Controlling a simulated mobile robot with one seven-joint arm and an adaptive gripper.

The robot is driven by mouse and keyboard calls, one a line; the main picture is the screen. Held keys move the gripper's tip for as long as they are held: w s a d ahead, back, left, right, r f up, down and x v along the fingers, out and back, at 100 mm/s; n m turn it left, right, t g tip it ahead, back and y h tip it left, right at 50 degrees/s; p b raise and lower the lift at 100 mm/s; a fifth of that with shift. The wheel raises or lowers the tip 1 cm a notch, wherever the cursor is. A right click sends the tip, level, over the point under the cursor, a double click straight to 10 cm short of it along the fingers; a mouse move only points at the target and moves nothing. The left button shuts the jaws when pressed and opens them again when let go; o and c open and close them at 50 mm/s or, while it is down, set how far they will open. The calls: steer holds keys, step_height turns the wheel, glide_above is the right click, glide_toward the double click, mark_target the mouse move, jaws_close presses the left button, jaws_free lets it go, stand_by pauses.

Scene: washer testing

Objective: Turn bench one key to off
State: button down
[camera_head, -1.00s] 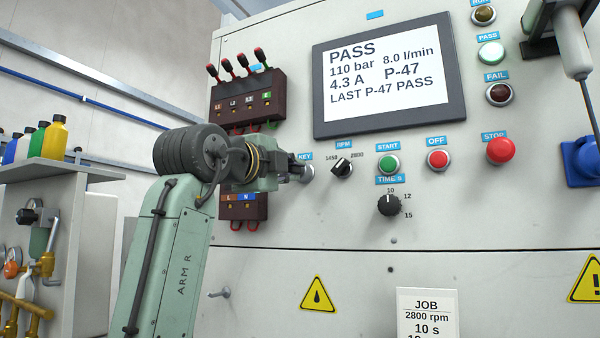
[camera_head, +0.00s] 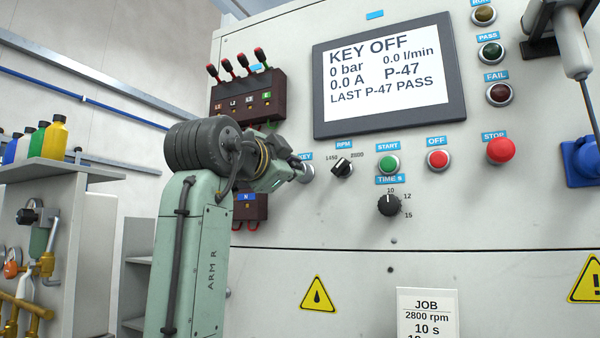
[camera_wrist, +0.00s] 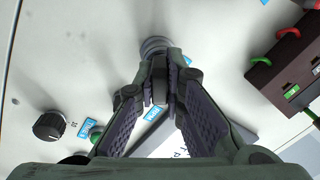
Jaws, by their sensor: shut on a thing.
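In the wrist view the fingers of my gripper (camera_wrist: 159,85) are shut on the key (camera_wrist: 159,92) in front of the round lock collar (camera_wrist: 155,46). Most of the key is hidden between the finger pads. The display (camera_head: 388,75) reads KEY OFF, 0 bar, 0.0 l/min, 0.0 A, LAST P-47 PASS.
The RPM knob (camera_head: 342,168), green START button (camera_head: 388,164), red OFF button (camera_head: 438,159) and TIME knob (camera_head: 389,205) are right of the key. A dark terminal block with red-tipped plugs (camera_head: 247,98) is above my wrist. The panel below is mostly clear.

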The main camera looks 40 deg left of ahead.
steer(key=n, duration=0.4)
steer(key=shift+y, duration=0.3)
steer(key=shift+d, duration=0.1)
steer(key=shift+w+r+n+g, duration=0.1)
steer(key=shift+n+g, duration=0.2)
steer(key=shift+n, duration=0.3)
steer(key=n, duration=0.2)
steer(key=shift+n, duration=0.3)
steer(key=n, duration=0.3)
steer(key=shift+r+n+g, duration=0.1)
steer(key=shift+n+g, duration=0.2)
steer(key=shift+g, duration=0.1)
steer(key=c, duration=1.6)
jaws_free()
